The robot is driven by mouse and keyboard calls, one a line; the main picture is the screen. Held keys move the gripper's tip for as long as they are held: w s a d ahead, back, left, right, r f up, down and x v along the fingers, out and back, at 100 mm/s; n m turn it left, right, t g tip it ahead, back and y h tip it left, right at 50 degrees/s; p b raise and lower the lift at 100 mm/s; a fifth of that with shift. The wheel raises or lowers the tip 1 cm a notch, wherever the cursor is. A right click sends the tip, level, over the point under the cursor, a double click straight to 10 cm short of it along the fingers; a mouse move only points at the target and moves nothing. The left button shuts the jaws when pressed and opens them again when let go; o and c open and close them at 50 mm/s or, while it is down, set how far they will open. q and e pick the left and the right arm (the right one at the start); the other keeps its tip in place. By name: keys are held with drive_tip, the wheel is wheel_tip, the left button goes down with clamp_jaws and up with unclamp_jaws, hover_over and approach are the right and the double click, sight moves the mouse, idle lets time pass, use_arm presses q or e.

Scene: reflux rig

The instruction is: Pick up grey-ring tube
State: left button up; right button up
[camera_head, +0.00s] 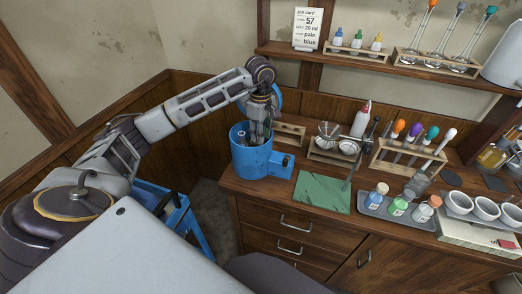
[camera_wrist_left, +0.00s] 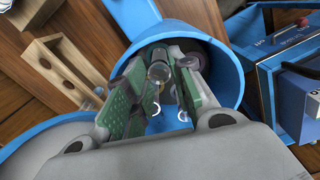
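My left gripper (camera_head: 258,128) points down into the mouth of a blue pot (camera_head: 253,160) on the left end of the bench. In the left wrist view, its two green-padded fingers (camera_wrist_left: 160,88) are apart inside the pot (camera_wrist_left: 232,88). A round, greyish ring-like tube top (camera_wrist_left: 159,72) shows between the fingertips. I cannot tell whether the fingers touch it. Another dark, round-ended item (camera_wrist_left: 192,60) lies beside the right finger. The tube's lower part is hidden in the pot, and its ring colour is hard to make out. My right gripper is out of view.
A wooden rack (camera_head: 290,133) stands just behind the pot, and a blue box-like part (camera_head: 281,164) sits at its right. A green mat (camera_head: 322,192) lies to the right. Further right are a rack of coloured-top tubes (camera_head: 412,155) and a bottle tray (camera_head: 397,212).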

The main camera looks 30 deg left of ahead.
use_arm(q)
wheel_tip(320, 180, down, 4)
drive_tip(key=shift+r+p, duration=0.1)
drive_tip(key=shift+p, duration=0.25)
idle(0.4)
drive_tip(key=c, duration=0.5)
